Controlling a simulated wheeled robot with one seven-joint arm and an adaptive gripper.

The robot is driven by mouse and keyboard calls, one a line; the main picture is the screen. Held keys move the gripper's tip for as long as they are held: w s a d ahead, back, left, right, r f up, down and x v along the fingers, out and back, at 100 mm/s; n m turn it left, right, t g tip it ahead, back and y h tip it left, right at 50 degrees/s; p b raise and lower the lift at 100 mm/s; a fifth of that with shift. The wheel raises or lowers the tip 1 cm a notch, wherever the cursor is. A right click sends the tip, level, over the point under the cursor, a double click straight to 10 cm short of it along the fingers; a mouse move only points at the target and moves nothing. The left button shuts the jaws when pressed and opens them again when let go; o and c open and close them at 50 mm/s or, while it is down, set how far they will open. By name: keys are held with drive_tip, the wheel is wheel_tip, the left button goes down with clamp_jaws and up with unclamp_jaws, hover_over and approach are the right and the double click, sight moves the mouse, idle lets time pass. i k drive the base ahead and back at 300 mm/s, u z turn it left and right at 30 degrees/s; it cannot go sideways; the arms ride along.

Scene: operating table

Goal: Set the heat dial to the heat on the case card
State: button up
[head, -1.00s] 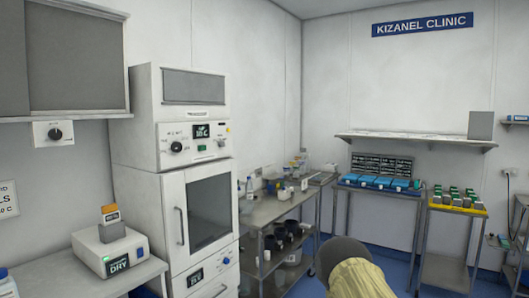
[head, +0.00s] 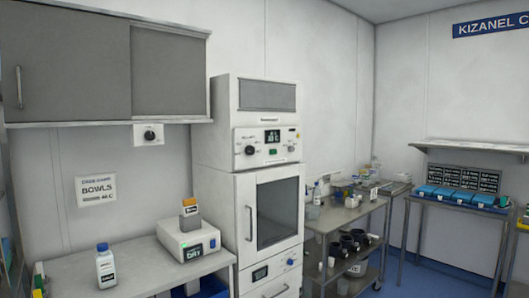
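A white case card (head: 97,190) hangs on the wall at left. It reads "BOWLS", with a small number below that looks like 44 C but is hard to read. A tall white cabinet (head: 222,185) stands in the middle. Its upper panel has a black round dial (head: 250,150), a small lit display (head: 272,136) and a green button; the lettering is too small to read. Another black dial (head: 150,135) sits on a white wall box under the grey cupboard. I cannot tell from labels which dial is for heat. My gripper is not in view.
A counter (head: 135,275) at left holds a blue-capped bottle (head: 105,266) and a white device (head: 188,240) marked DRY. A steel cart (head: 335,222) with cups and bottles stands right of the cabinet. Blue floor shows at lower right.

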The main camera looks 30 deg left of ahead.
sight(250, 150)
drive_tip(key=u, duration=0.25)
drive_tip(key=i, duration=0.7)
drive_tip(key=u, duration=0.6)
